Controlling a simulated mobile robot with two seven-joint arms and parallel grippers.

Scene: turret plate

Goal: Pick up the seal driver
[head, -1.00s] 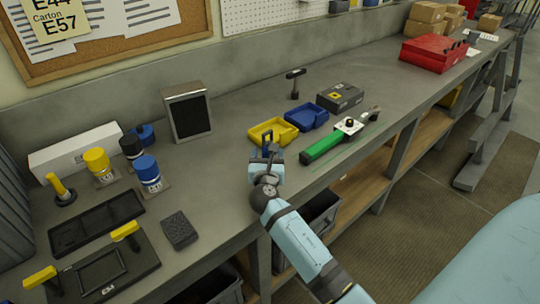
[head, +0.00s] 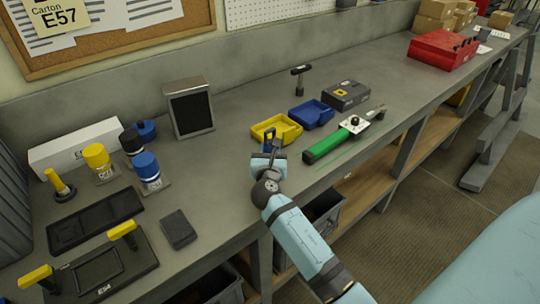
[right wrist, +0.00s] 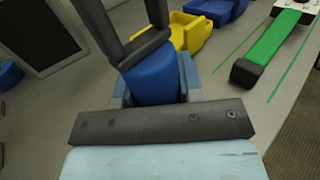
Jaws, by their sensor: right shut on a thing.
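My right gripper (right wrist: 155,92) is shut on a blue cylindrical piece that I take to be the handle of the seal driver (right wrist: 148,78). A dark forked part rises from the blue piece and runs out of the top of the right wrist view. In the head view the seal driver (head: 270,140) stands up from my right gripper (head: 268,160), in front of the yellow tray. Its lower end is hidden, so I cannot tell if it touches the bench. My left gripper is not in view.
A yellow tray (head: 290,137) and a blue tray (head: 312,121) lie just beyond. A green-handled tool (head: 324,146) lies to the right. A tablet-like panel (head: 191,108) stands behind left. Jars and a black fixture (head: 128,262) fill the left; bench around the gripper is partly clear.

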